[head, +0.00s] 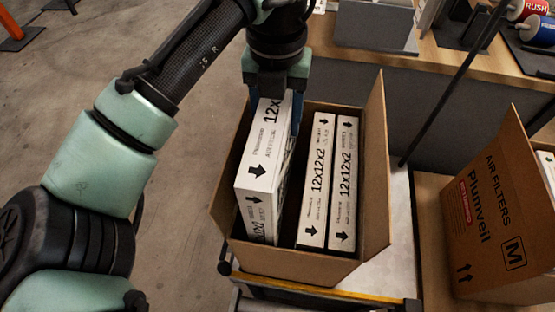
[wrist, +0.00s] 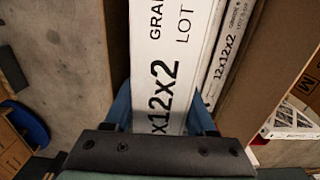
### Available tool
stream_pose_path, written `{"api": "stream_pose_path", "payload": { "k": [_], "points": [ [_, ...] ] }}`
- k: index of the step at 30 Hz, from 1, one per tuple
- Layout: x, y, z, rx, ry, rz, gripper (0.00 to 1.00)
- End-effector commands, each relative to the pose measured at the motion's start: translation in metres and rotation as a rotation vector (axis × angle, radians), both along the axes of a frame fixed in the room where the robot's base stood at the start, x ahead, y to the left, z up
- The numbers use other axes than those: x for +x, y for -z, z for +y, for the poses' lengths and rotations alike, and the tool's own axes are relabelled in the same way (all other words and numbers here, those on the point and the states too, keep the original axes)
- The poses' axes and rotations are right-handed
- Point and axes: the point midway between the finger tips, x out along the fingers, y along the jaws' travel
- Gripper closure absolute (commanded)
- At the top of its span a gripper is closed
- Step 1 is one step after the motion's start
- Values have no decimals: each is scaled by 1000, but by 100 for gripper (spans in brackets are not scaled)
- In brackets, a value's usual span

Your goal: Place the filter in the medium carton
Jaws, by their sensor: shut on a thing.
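My gripper (head: 273,108) is shut on a white boxed filter (head: 262,170), with one blue finger on each side of its upper end. The filter's 12x12x2 print faces the camera in the wrist view (wrist: 165,60). It is upright, slightly tilted, at the left side of an open brown carton (head: 375,190), its top higher than the filters beside it.
Two more white filters (head: 317,180) (head: 343,185) stand upright in the open carton, right of the held one. That carton rests on a cart with a yellow front edge (head: 310,288). A dark post (head: 450,90) rises between the cartons. A wooden bench (head: 450,60) lies behind.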

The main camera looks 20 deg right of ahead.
Motion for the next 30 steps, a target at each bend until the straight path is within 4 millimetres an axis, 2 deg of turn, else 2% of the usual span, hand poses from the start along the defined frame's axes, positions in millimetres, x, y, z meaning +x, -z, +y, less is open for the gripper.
{"api": "stream_pose_path", "payload": {
  "k": [1, 3, 7, 14, 22, 30],
  "points": [
    [0, 16, 1, 2, 0, 2, 100],
    [-1, 33, 1, 1, 0, 3, 100],
    [0, 57, 0, 1, 1, 1, 100],
    [0, 74, 0, 1, 0, 1, 100],
    [0, 110, 0, 0, 0, 1, 100],
    [0, 111, 0, -1, 0, -1, 100]
  ]
}}
